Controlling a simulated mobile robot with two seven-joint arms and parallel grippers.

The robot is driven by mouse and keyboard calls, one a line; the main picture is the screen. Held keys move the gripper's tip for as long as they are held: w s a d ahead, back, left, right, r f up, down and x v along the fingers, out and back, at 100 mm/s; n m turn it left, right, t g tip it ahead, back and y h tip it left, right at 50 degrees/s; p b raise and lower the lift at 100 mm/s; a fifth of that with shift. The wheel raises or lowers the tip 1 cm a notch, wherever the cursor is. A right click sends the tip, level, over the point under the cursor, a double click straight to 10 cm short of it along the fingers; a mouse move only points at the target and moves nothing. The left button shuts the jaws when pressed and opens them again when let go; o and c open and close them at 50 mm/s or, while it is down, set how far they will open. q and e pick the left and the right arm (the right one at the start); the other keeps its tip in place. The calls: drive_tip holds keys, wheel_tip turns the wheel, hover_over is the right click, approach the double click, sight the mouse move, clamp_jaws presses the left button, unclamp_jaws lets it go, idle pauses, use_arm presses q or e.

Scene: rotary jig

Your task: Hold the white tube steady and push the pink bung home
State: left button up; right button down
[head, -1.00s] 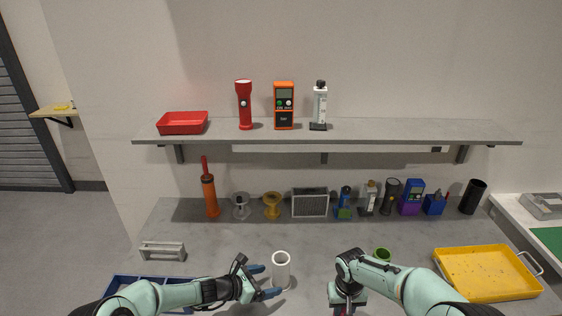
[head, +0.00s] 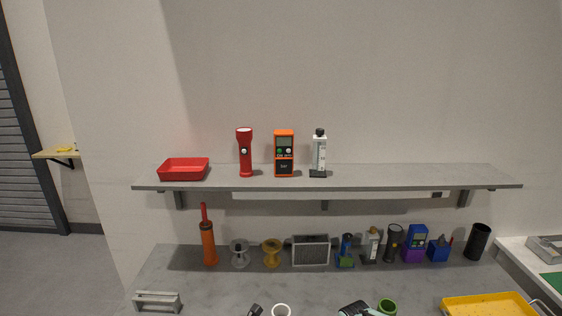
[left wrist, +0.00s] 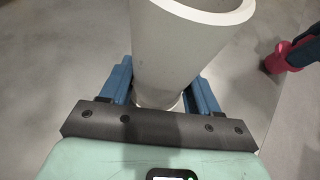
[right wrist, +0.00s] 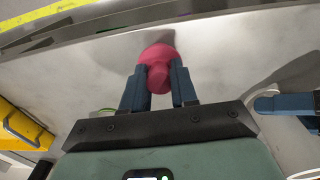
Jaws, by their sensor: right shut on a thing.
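The white tube (left wrist: 190,50) stands between the two blue fingers of my left gripper (left wrist: 160,88) in the left wrist view. The fingers are apart, one on each side of it; I see no clear grip. In the head view only the tube's top rim (head: 281,309) shows, at the bottom edge. My right gripper (right wrist: 160,85) is shut on the pink bung (right wrist: 159,58), which sticks out past the fingertips. The bung also shows at the right of the left wrist view (left wrist: 277,59), apart from the tube.
A green ring-shaped thing (head: 387,306) and a yellow tray (head: 485,305) are at the right. A grey stand (head: 158,299) is at the left. Several tools and spools line the back of the bench, below a grey shelf (head: 400,176).

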use_arm(q)
drive_tip(key=o, duration=0.9)
